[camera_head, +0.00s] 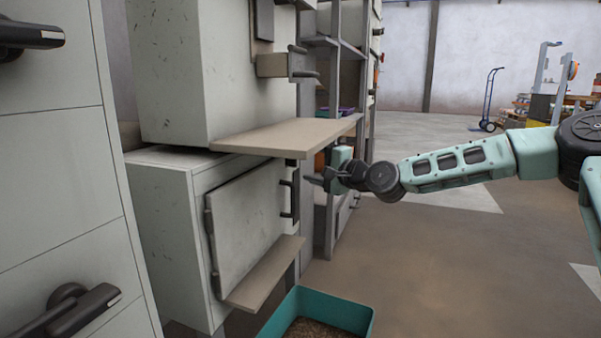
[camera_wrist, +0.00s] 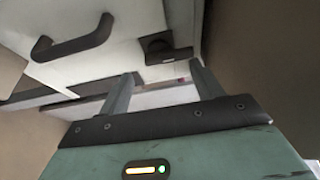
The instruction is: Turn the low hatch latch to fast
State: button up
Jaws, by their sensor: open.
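The low hatch (camera_head: 245,225) is a pale, scuffed door on the lower cabinet, and it looks closed. Its dark bar handle (camera_head: 289,200) is at its right side and also shows in the wrist view (camera_wrist: 75,42). The latch (camera_wrist: 163,50) is a small dark block with a short knob, beside the handle in the wrist view. It is hard to make out in the head view, under the shelf. My gripper (camera_head: 314,178) is open and empty, in front of the hatch's upper right. In the wrist view its fingertips (camera_wrist: 161,70) stand apart just short of the latch, with no clear contact.
A wooden shelf (camera_head: 285,136) juts out just above my gripper. A lower ledge (camera_head: 266,272) sticks out below the hatch. A teal bin (camera_head: 343,312) of pellets stands on the floor. Grey shelving (camera_head: 322,130) is behind; open floor lies to the right.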

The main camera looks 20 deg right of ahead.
jog(key=shift+b+x, duration=0.75)
jog(key=shift+x, duration=1.4)
jog(key=c, duration=1)
jog(key=shift+n, duration=0.3)
jog(key=shift+w+d+f+n+g+y+p, duration=0.25)
jog(key=shift+n+y+p, duration=0.85)
jog(key=shift+n, duration=2.5)
jog(key=shift+w+f+n+g+y+p, duration=0.1)
jog(key=shift+n+g+y+p, duration=0.35)
jog(key=shift+n+y, duration=2.25)
jog(key=shift+w+d+f+n+g+y+p, duration=0.1)
jog(key=shift+n+g+y+p, duration=0.4)
jog(key=shift+n, duration=4.3)
